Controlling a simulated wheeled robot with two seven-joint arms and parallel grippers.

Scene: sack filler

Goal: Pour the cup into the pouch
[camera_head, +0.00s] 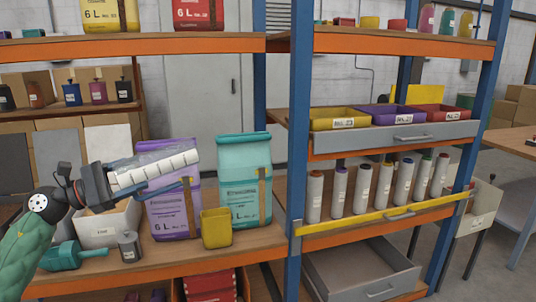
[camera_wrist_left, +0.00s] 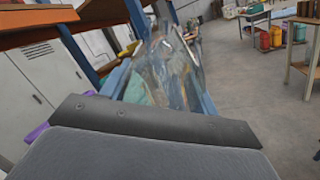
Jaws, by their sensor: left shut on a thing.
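The gripper points right, in front of the upper part of a purple pouch (camera_head: 168,218). A teal pouch (camera_head: 246,185) stands upright to the right of it on the shelf, apart from the fingers. My right gripper is not in view.
A yellow container (camera_head: 216,229) stands in front of the pouches. A white box (camera_head: 100,231), a teal scoop (camera_head: 63,256) and a small grey bottle (camera_head: 130,246) are at the left. A blue post (camera_head: 298,130) and a rack of white cylinders (camera_head: 362,188) are at the right.

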